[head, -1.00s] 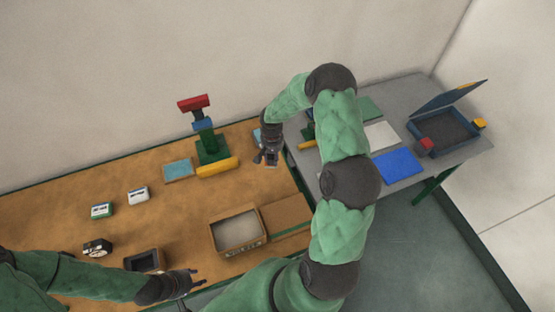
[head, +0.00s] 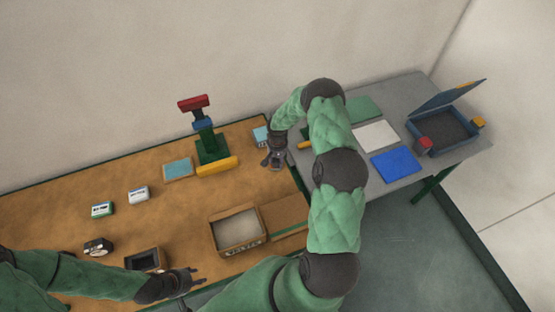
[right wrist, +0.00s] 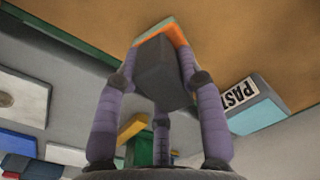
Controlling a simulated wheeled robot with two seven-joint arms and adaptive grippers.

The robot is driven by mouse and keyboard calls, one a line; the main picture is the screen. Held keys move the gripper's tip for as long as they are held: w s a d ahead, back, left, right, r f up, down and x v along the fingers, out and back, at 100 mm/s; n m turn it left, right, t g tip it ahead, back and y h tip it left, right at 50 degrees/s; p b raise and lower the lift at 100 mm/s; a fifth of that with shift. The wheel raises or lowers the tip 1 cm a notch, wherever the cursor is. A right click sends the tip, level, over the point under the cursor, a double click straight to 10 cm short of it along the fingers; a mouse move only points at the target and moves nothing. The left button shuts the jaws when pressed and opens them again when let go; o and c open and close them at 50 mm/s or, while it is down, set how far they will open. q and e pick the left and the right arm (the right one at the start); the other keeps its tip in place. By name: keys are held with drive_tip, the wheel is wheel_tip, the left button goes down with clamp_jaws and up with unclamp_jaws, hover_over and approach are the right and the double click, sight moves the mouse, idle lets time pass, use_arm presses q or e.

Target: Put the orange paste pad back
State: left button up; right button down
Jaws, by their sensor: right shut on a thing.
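My right gripper (head: 276,163) is over the right end of the brown table, near its edge with the grey table. In the right wrist view its fingers (right wrist: 162,85) are shut around a dark grey block with an orange and pale green edge (right wrist: 165,72), which appears to be the orange paste pad. In the head view the held pad is mostly hidden by the gripper. A light blue box (head: 261,135) is just behind the gripper; its label starting "PAST" shows in the right wrist view (right wrist: 257,107). My left gripper (head: 190,281) is open and empty at the table's front.
A green stand with a red top (head: 211,148), a blue pad in a tray (head: 178,169) and an open cardboard box (head: 238,231) are on the brown table. The grey table (head: 408,93) holds green, white and blue sheets and an open blue case (head: 440,133).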

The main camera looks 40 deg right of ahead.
drive_tip(key=shift+f, duration=0.15)
drive_tip(key=c, duration=0.8)
unclamp_jaws()
drive_tip(key=shift+r, duration=0.55)
wheel_tip(320, 180, up, 11)
drive_tip(key=shift+r, duration=0.15)
